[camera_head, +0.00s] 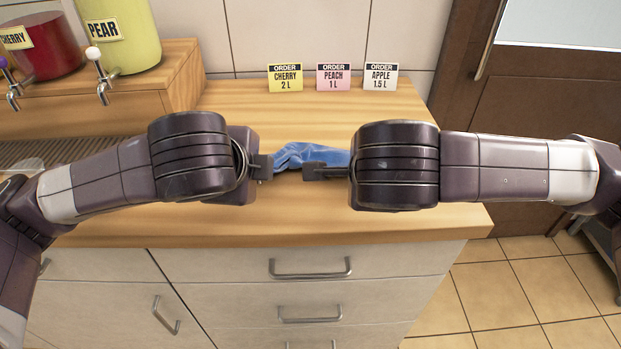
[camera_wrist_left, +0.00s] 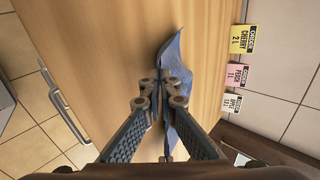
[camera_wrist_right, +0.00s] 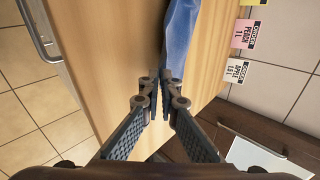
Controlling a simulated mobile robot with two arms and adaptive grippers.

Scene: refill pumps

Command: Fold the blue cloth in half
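The blue cloth (camera_head: 310,154) is bunched and creased over the wooden counter, between my two grippers, which face each other. My left gripper (camera_head: 265,166) is shut on the cloth's left part; in the left wrist view the cloth (camera_wrist_left: 173,58) runs between and past the close fingertips (camera_wrist_left: 164,88). My right gripper (camera_head: 308,172) has its fingertips close together at the cloth's right end; in the right wrist view the cloth (camera_wrist_right: 180,35) narrows down to those fingertips (camera_wrist_right: 160,88), and it looks pinched there. The grippers hide part of the cloth's near side.
Three order cards, cherry (camera_head: 285,77), peach (camera_head: 333,77) and apple (camera_head: 380,77), stand along the back wall. A wooden stand (camera_head: 170,90) with red and yellow-green dispensers is at the left. The counter (camera_head: 300,222) in front is clear, with drawers below.

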